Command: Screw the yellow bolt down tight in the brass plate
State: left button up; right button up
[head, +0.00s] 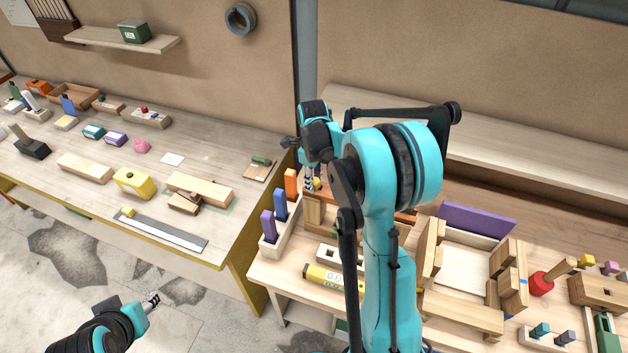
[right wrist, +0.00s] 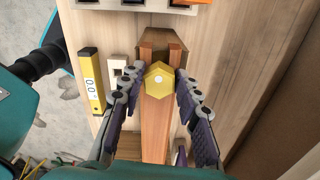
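The yellow bolt (right wrist: 159,80) has a hexagonal head with a pale centre spot, seen from above in the right wrist view. It sits over a reddish-brown wooden bar (right wrist: 156,130). My right gripper (right wrist: 160,77) is open, one finger on each side of the head, with a small gap showing on both sides. In the head view my right gripper (head: 311,180) points down, with a bit of the yellow bolt (head: 317,184) beside its fingers. The bolt's shank and the brass plate cannot be made out. My left gripper (head: 152,299) is low at left, away from the bench; its opening is unclear.
A yellow level (head: 333,278) and a pale block with a hole (head: 340,253) lie near the bar. A rack with orange (head: 291,184), blue (head: 280,205) and purple (head: 268,227) blocks stands left of my right gripper. A wooden frame (head: 460,310) is on the right.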

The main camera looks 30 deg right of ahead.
jog(key=o, duration=0.4)
jog(key=shift+w, duration=0.1)
notch_tip(320, 180, up, 12)
dwell(0.3)
jog(key=shift+a, duration=0.1)
jog(key=s+a+f+n+t+b, duration=0.3)
jog(key=s+a+f+n+b, duration=0.4)
jog(key=n, duration=0.7)
jog(key=s+a+f+n+t+b, duration=0.4)
jog(key=s+a+f+n+b, duration=0.3)
jog(key=n, duration=0.8)
jog(key=s+f+b, duration=0.3)
jog(key=s+f, duration=0.2)
jog(key=shift+s+a+n+b, duration=0.2)
jog(key=shift+a+n+b, duration=0.1)
jog(key=shift+a+b, duration=0.1)
